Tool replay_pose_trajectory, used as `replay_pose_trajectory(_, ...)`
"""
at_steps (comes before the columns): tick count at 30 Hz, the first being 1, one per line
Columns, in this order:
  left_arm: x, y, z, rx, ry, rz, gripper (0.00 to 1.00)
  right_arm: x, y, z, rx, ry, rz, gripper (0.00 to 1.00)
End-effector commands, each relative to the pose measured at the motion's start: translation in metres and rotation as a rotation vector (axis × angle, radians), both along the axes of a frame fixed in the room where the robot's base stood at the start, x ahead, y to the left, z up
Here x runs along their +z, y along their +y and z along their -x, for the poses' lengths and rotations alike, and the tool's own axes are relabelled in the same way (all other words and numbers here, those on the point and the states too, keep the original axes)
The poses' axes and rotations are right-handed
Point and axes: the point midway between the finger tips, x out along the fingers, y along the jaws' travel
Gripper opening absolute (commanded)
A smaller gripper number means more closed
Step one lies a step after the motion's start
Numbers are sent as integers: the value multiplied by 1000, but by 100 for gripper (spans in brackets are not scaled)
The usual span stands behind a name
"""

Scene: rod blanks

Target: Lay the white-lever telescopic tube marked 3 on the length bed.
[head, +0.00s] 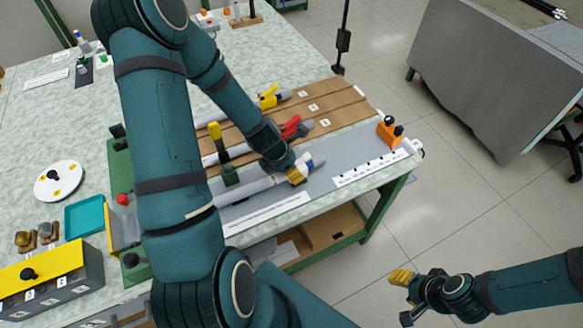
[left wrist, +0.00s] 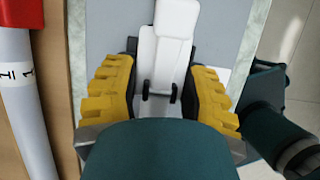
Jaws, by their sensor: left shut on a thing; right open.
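The white-lever telescopic tube (head: 245,190) lies lengthwise along the grey length bed (head: 345,147), low over or on its surface; I cannot tell whether it touches. My left gripper (head: 298,173) is shut on this tube near its right end. In the left wrist view the white lever (left wrist: 168,45) points up between the yellow fingers (left wrist: 160,95). No number on this tube can be read. My right gripper (head: 403,292) is open and empty, away from the table above the floor.
A brown wooden rack (head: 345,100) behind the bed holds tubes with a yellow lever (head: 268,98) and a red lever (head: 292,127). A yellow-handled clamp (head: 216,132) and an orange stop (head: 389,132) stand at the bed. A white scale strip (head: 370,169) runs along its front.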

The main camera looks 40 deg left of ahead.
Motion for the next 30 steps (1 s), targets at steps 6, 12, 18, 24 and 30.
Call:
replay_pose_trajectory(6, -3, 0, 0, 0, 0, 0, 55, -4, 0, 0, 0, 0, 0, 47)
replay_pose_trajectory(12, -3, 0, 0, 0, 0, 0, 77, -3, 0, 0, 0, 0, 0, 47)
replay_pose_trajectory(18, -2, 0, 0, 0, 0, 0, 77, -3, 0, 0, 0, 0, 0, 47)
replay_pose_trajectory(24, 13, 4, 5, 1, -3, -3, 77, -3, 0, 0, 0, 0, 0, 47)
replay_pose_trajectory(30, 44, 9, 16, 0, -5, -3, 77, -3, 0, 0, 0, 0, 0, 47)
